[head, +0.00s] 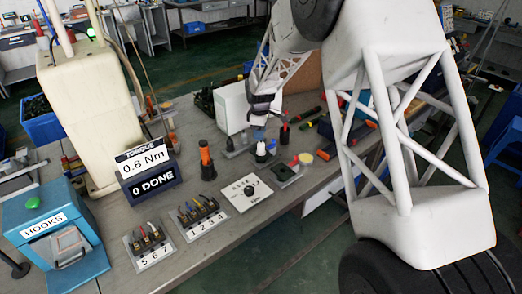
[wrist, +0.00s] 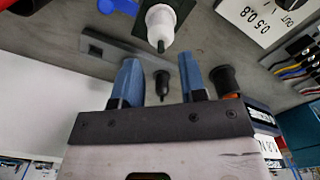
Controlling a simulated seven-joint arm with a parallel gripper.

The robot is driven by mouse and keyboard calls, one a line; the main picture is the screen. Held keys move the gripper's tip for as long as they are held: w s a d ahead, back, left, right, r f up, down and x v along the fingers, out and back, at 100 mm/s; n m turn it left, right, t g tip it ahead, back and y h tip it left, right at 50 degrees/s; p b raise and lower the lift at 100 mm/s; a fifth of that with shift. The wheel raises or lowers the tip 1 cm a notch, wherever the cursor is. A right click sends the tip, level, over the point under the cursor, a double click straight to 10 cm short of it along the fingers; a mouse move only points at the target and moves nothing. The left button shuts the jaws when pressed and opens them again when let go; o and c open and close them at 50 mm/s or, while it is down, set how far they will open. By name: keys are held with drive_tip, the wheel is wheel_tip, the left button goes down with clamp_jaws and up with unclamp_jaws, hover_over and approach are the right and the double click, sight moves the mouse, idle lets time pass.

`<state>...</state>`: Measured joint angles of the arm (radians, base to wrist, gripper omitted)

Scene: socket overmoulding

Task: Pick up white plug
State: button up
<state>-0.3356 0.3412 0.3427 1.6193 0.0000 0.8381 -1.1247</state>
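The white plug (wrist: 160,24) stands on a dark square base at the top of the wrist view, with a dark tip. In the head view the white plug (head: 261,149) stands on the bench just below my gripper (head: 259,132). In the wrist view my gripper (wrist: 159,60) has two blue fingers spread apart with nothing held between them. The white plug lies beyond the fingertips, apart from them. A small black part shows in the gap, behind the fingers on a grey plate.
An orange-and-black tool (head: 206,160) stands to the left. A white dial panel (head: 245,192) lies in front. A dark holder (head: 285,172) with a red-tipped part sits to the right. A white box (head: 233,107) stands behind. Labelled connector blocks (head: 200,214) lie front left.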

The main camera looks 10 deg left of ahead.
sight(261, 143)
drive_tip(key=shift+f, duration=1.2)
drive_tip(key=shift+f, duration=0.15)
drive_tip(key=shift+s+d+f, duration=0.1)
drive_tip(key=shift+d+f, duration=0.05)
drive_tip(key=shift+f, duration=2.35)
drive_tip(key=shift+c, duration=0.5)
drive_tip(key=c, duration=0.5)
